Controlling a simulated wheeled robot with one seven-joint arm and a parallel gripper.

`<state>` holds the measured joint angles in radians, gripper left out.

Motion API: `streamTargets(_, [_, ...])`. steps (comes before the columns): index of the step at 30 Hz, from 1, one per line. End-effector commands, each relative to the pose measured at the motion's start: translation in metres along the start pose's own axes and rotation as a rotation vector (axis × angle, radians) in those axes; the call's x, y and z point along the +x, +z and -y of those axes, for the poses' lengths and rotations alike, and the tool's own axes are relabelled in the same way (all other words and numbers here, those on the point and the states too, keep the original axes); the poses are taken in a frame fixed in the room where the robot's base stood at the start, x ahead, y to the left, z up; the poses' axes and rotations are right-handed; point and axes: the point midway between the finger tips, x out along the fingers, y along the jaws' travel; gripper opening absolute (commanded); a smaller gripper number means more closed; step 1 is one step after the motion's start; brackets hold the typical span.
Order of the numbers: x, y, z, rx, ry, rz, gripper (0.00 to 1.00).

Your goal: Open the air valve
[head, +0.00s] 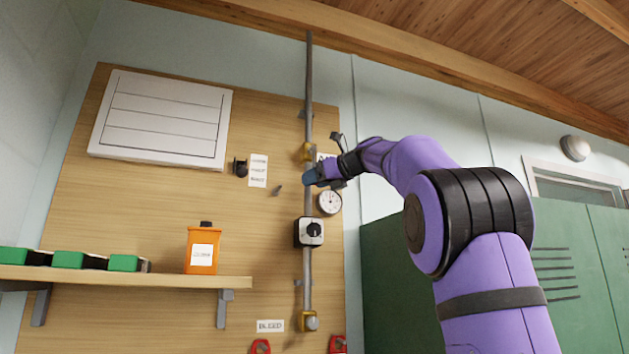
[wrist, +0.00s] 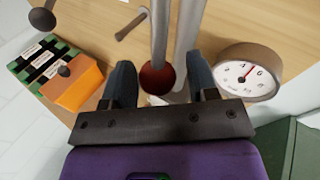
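A grey vertical pipe (head: 309,90) runs up the wooden board, with a brass fitting (head: 306,152) just above my gripper (head: 313,177); this looks like the air valve. In the wrist view, a grey rod ends in a dark red round knob (wrist: 157,78), probably the valve's handle. It appears between the two blue-grey fingers of my gripper (wrist: 161,78). The fingers are apart, with a gap on the knob's right side; contact on the left cannot be told. In the head view my gripper hides the handle.
A round gauge (head: 329,202) sits close to the right of my gripper. A black-knobbed box (head: 309,232) is lower on the pipe. An orange container (head: 202,249) and green-topped items (head: 68,260) stand on a shelf (head: 130,280). Green lockers (head: 585,260) are at right.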

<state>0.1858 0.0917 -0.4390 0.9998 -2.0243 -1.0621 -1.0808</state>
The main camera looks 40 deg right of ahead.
Motion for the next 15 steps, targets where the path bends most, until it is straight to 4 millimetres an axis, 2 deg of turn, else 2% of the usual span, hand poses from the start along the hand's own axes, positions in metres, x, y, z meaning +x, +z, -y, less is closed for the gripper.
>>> streamTargets(10, [-0.002,0.0,0.0,0.001,0.001,0.001,0.61])
streamTargets(15, [-0.02,0.001,0.0,0.001,0.0,0.002,0.61])
